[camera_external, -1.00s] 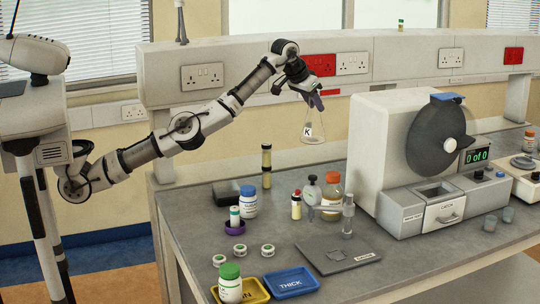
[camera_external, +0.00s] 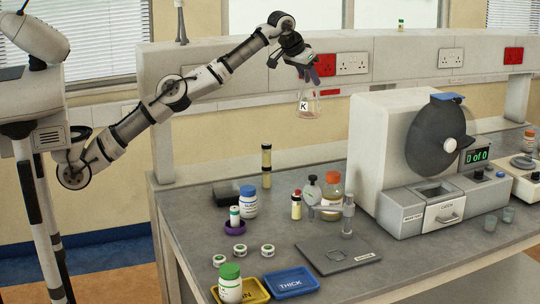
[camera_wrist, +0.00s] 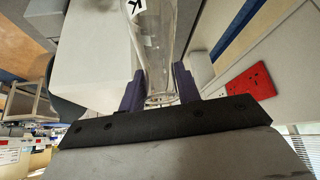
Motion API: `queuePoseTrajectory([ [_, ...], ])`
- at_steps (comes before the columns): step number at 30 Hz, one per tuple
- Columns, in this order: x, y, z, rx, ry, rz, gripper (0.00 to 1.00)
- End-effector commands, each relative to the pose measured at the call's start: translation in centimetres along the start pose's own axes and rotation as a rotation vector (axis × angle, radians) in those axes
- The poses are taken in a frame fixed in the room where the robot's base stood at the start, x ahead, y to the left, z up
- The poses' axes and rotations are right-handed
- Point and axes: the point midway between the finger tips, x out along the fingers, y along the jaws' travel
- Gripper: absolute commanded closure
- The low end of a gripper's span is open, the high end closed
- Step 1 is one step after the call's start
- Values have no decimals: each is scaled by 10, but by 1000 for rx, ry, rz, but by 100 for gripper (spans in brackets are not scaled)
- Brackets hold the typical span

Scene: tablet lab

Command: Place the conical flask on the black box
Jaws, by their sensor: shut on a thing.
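The clear conical flask (camera_external: 309,109) with a white "K" label hangs upright in the air above the back of the bench. My gripper (camera_external: 308,82) is shut on its neck, and the purple fingers show on both sides of it. In the wrist view, my gripper (camera_wrist: 158,92) holds the flask (camera_wrist: 172,48) between the fingers. The black box (camera_external: 227,192) sits low on the bench at the back left, below and to the left of the flask. Its top looks bare, and the blue-lidded jar covers part of its right side.
A blue-lidded white jar (camera_external: 249,202) and a tall dark-capped vial (camera_external: 266,166) stand beside the black box. A purple ring holder (camera_external: 235,228) is in front. The large tablet machine (camera_external: 392,150) fills the right. A socket rail (camera_external: 222,85) runs behind.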

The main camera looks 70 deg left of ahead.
Motion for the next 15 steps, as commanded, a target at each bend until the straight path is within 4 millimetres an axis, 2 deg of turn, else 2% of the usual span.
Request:
queuePoseTrajectory([
  [10, -23, -31, 16, -117, 3, -75, 100],
  [15, -27, -35, 19, -141, 2, -88, 100],
])
